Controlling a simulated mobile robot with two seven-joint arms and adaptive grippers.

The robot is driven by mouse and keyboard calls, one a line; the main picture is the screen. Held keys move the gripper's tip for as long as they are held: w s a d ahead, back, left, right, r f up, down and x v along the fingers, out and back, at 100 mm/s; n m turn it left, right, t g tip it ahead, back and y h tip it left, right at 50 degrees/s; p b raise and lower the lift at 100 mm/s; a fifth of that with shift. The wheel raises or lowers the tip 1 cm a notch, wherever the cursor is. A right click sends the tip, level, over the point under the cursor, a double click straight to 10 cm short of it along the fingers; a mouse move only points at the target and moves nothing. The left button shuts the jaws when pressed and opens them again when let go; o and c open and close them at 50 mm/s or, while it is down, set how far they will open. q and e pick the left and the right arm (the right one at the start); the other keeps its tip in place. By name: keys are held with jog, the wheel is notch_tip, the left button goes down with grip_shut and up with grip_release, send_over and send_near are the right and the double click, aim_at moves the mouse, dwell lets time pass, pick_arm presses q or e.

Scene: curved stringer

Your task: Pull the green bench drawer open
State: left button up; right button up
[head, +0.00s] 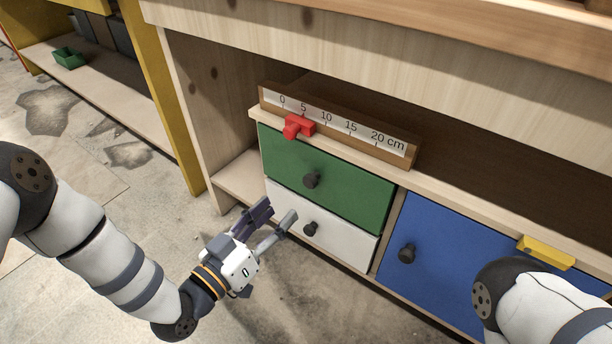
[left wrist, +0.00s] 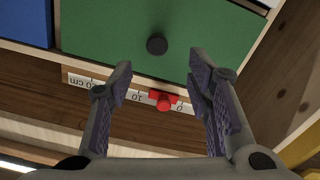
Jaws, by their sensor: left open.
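The green drawer (head: 335,187) is in the bench's upper left, flush and shut, with a dark round knob (head: 311,180) on its front. The drawer (left wrist: 110,30) fills the upper part of the left wrist view, which is turned upside down. My left gripper (head: 275,214) is open and empty, in front of and below the knob in the head view. In the left wrist view the knob (left wrist: 157,44) shows ahead between the spread fingertips (left wrist: 160,65), not gripped. My right arm is at the lower right; its gripper is out of view.
A white drawer (head: 345,237) with a knob lies below the green one, a blue door (head: 450,270) to the right. A ruler (head: 345,132) with a red slider (head: 297,127) stands on the ledge above. The floor in front is clear.

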aim_at(308, 185)
pick_arm(q)
jog(key=b+x, duration=0.3)
jog(key=x, duration=0.7)
jog(key=shift+s+d, duration=0.15)
jog(key=shift+d, duration=0.05)
jog(key=shift+w+d, duration=0.1)
jog(key=shift+w, duration=0.1)
grip_shut()
pick_arm(e)
jog(key=x, duration=0.3)
jog(key=shift+w+f, duration=0.2)
